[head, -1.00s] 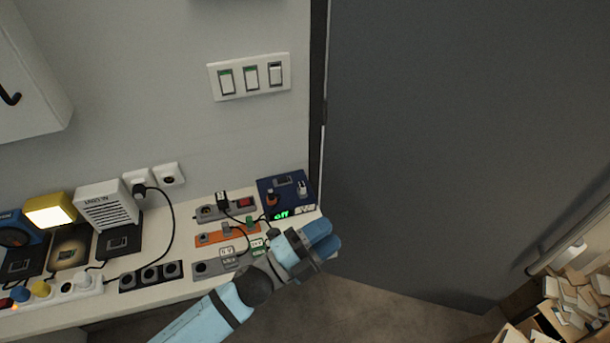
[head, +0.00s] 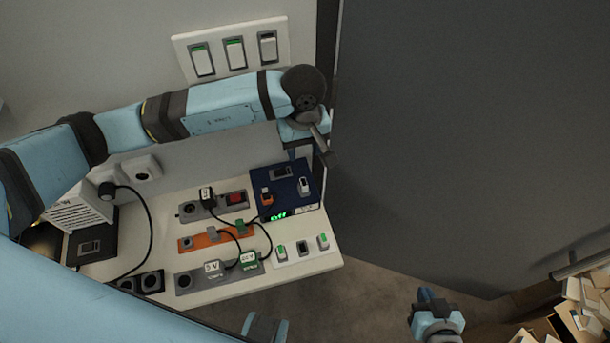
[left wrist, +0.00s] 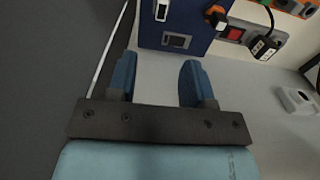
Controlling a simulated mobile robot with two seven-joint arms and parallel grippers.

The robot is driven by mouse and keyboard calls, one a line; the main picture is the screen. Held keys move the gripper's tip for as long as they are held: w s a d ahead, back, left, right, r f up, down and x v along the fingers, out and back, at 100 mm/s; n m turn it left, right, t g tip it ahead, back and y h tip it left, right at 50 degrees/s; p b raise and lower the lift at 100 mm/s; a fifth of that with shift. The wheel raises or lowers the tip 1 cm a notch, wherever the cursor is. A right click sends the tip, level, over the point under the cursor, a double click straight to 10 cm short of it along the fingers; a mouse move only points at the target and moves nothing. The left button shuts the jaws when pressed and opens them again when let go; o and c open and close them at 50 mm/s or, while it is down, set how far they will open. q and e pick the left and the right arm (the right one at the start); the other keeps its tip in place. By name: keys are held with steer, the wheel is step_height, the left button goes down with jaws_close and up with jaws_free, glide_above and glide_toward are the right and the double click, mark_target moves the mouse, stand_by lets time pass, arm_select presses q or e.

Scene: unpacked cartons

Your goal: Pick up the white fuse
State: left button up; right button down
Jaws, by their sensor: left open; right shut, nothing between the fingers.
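A small white piece that looks like the white fuse (head: 305,185) stands on the right part of the dark blue box (head: 293,207) at the table's back right corner. In the left wrist view the white piece (left wrist: 161,10) is at the top edge, on the blue box (left wrist: 207,32). My left gripper (left wrist: 157,62) is open and empty, with its fingers pointing towards the box and apart from it. In the head view my left gripper (head: 308,150) is partly hidden by its wrist, just behind the box. My right gripper (head: 425,292) is shut and empty, low right.
The box also holds a dark slot piece (head: 281,173) and an orange plug (head: 267,197). Left of it are a socket strip with a red switch (head: 235,197) and an orange strip (head: 200,240). A white switch panel (head: 303,247) is in front. A grey door (head: 460,130) stands right.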

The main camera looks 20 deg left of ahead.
arm_select(q)
steer(key=b, duration=0.3)
glide_above(304, 182)
step_height(304, 182, down, 7)
steer(key=shift+r, duration=0.1)
steer(key=shift+w+f, duration=0.1)
steer(key=shift+f, duration=0.95)
step_height(304, 182, down, 4)
steer(key=shift+f+b, duration=0.15)
steer(key=shift+b, duration=0.6)
jaws_close()
